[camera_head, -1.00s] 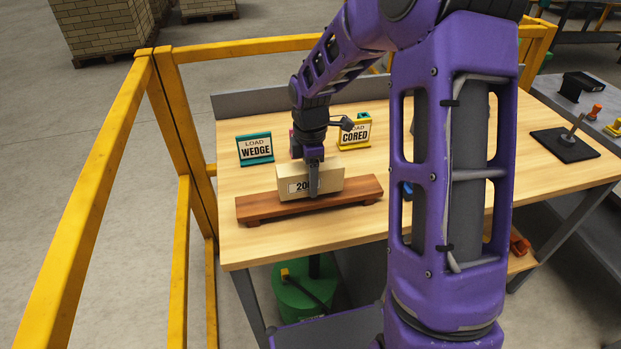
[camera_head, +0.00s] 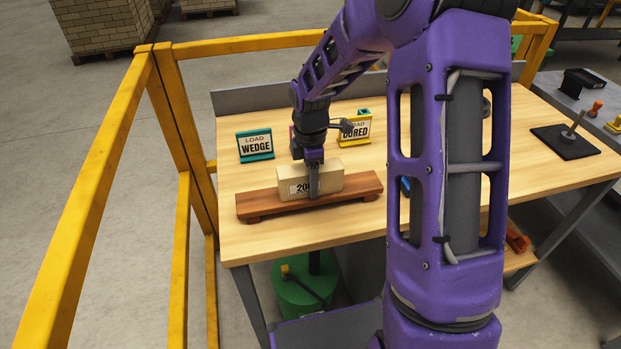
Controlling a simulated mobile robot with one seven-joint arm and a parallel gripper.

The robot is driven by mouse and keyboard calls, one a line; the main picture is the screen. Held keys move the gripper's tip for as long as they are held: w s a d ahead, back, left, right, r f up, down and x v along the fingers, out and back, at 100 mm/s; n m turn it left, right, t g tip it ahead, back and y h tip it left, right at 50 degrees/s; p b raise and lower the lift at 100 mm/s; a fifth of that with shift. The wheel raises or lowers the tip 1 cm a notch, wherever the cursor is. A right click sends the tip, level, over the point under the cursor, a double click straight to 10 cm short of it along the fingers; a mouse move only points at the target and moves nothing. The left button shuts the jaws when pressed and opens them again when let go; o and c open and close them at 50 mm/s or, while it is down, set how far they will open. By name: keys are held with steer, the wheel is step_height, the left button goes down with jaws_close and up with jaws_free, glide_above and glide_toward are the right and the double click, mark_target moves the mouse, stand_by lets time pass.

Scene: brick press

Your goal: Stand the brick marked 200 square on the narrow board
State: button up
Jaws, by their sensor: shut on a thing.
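The pale brick marked 200 (camera_head: 331,181) is upright on its long side over the narrow brown board (camera_head: 358,187), near the board's middle. Its lower edge appears to meet the board's top, and its length runs roughly along the board. My gripper (camera_head: 314,190) comes down from above and is shut on the brick, with one finger across its front face. That finger covers part of the marking; the far finger is hidden behind the brick.
A teal LOAD WEDGE sign (camera_head: 255,145) and a yellow LOAD CORED sign (camera_head: 355,130) stand behind the board. A black plate with a peg (camera_head: 566,142) lies at the right. A yellow rail (camera_head: 185,140) borders the table's left side. My arm hides the table's middle.

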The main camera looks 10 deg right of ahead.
steer(key=o, duration=1.3)
steer(key=shift+o, duration=0.2)
